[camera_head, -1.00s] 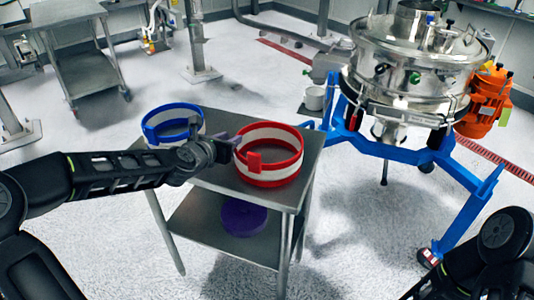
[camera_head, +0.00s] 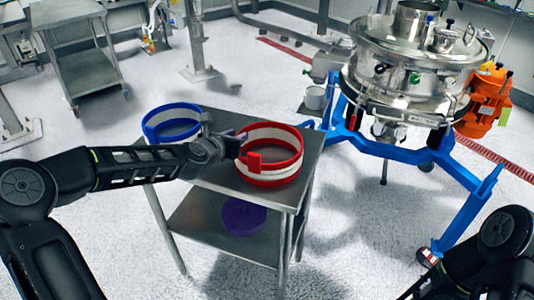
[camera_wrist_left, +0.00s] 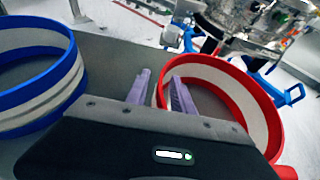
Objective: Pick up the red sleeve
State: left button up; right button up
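The red sleeve (camera_head: 268,172), a red ring with a white band and a red block on its near side, stands on the small metal table. My left gripper (camera_head: 238,138) is at the sleeve's left wall. In the left wrist view its two purple fingers (camera_wrist_left: 160,76) are apart. The left wall of the red sleeve (camera_wrist_left: 230,77) shows between them, one finger outside the ring and one over its inside. I cannot tell whether they touch it. My right arm shows at the lower right; its gripper is out of view.
A blue sleeve (camera_head: 158,134) stands on the table (camera_head: 210,185) left of the red one, close to my left wrist. A purple disc (camera_head: 243,217) lies on the lower shelf. The steel sifter (camera_head: 410,65) on a blue frame (camera_head: 395,150) stands at the right.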

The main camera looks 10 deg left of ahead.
pick_arm(q)
grip_shut()
dwell(1.2)
